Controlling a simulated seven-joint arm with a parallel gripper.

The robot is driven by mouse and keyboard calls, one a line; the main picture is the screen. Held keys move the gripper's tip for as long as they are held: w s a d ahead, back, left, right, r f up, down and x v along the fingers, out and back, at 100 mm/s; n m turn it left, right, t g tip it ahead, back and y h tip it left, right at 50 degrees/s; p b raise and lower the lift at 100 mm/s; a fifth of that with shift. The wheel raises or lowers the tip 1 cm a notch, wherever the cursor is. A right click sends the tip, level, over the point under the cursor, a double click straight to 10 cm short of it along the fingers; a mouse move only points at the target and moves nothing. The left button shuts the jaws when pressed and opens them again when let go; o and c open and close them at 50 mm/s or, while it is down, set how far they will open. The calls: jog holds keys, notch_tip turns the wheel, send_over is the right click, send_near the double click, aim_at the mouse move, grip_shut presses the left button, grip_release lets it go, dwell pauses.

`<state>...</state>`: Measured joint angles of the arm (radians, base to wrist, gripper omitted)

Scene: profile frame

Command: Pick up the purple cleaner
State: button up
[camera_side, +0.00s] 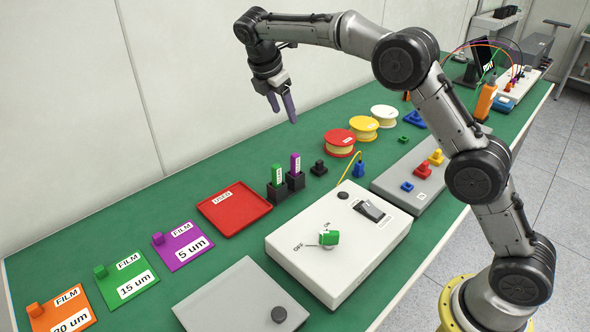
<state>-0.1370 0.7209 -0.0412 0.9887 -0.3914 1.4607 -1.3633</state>
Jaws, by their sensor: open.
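The purple cleaner (295,164) is a slim upright stick with a white label. It stands in a small black holder (296,181), just right of a similar green cleaner (277,175) in its own black holder. My gripper (282,108) hangs high above the table, fingers pointing down, open and empty. In the picture it is above the purple cleaner and apart from it.
A red tray (234,209) lies left of the holders. A white box with an OFF/ON knob (328,238) is in front. A black knob-like piece (318,168) and a red-topped spool (339,142) stand to the right. Film plates, including a purple one (182,245), lie at left.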

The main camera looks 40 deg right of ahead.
send_near(293, 155)
jog(key=shift+g, duration=0.4)
jog(key=x, duration=0.5)
jog(key=shift+w+a+f, duration=0.15)
jog(key=shift+w+f, duration=0.05)
jog(key=shift+f, duration=0.1)
jog(key=shift+d+x, duration=0.1)
jog(key=shift+x, duration=1.5)
jog(key=shift+d+x, duration=0.15)
jog(key=shift+x, duration=1.45)
jog(key=shift+w+r, duration=0.1)
grip_shut()
